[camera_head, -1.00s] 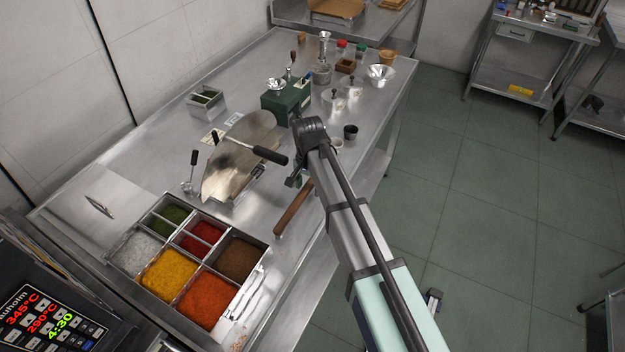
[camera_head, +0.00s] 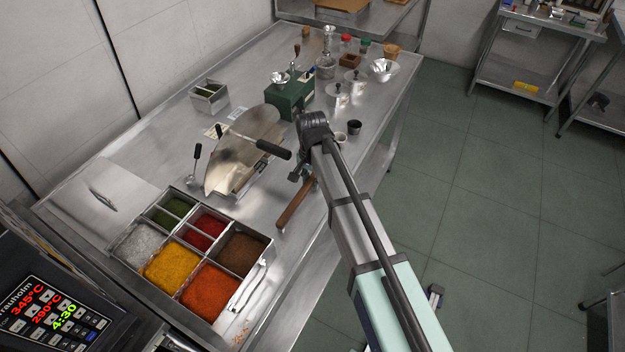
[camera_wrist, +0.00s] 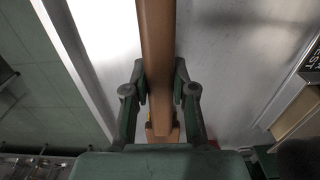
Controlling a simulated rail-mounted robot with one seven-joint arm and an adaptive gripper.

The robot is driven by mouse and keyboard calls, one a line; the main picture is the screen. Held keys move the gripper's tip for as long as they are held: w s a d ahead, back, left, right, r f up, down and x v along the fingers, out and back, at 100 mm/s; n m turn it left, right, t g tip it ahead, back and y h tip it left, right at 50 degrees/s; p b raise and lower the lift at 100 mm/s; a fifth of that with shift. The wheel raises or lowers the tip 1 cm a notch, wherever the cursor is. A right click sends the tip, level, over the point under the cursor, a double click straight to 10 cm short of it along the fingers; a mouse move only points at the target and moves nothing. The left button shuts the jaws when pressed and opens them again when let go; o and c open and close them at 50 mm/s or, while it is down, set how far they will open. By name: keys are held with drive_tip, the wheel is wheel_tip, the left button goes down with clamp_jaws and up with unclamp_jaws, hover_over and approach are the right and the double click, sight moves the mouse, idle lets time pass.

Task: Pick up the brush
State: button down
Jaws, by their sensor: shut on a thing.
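My gripper (camera_head: 301,170) is at the handle's far end, partly hidden by my wrist. In the wrist view, my gripper (camera_wrist: 159,82) has its two fingers closed on either side of the wooden handle (camera_wrist: 155,40). The brush head is not clearly visible. I cannot tell whether the brush touches the table.
A tray of coloured toppings (camera_head: 266,257) stands at the near left. A green box (camera_head: 290,100) and small cups (camera_head: 354,127) stand beyond. The table's right edge runs close by, with open floor past it.

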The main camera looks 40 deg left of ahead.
sight(311, 178)
wheel_tip(311, 178, up, 20)
drive_tip(key=b, duration=0.4)
drive_tip(key=shift+b, duration=0.3)
drive_tip(key=c, duration=1.8)
unclamp_jaws()
drive_tip(key=shift+f, duration=0.1)
drive_tip(key=shift+c, duration=0.2)
clamp_jaws()
